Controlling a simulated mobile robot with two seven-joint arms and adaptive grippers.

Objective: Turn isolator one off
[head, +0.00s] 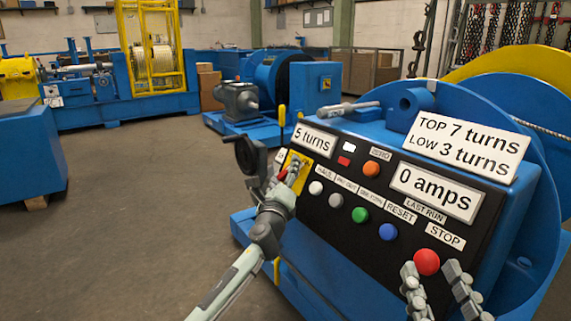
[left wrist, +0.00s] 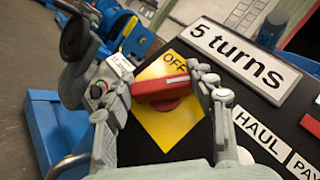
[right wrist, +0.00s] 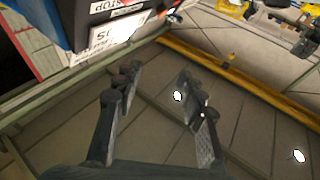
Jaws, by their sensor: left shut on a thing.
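The isolator is a red handle (left wrist: 160,88) on a yellow plate (left wrist: 166,128) marked OFF, at the left end of the black control panel (head: 330,215). In the left wrist view the handle lies nearly level, just below the word OFF. My left gripper (left wrist: 168,88) is shut on the handle, one finger at each end. In the head view this gripper (head: 285,180) covers much of the isolator, whose yellow plate (head: 300,158) shows behind it. My right gripper (head: 431,268) is open and empty in front of the panel's lower right, near the red STOP button (head: 427,262).
The panel carries several coloured buttons and signs reading 5 turns (head: 314,141) and 0 amps (head: 435,193). A black handwheel (head: 247,156) stands close to the left of the isolator. Clear floor (head: 140,210) lies left of the blue machine.

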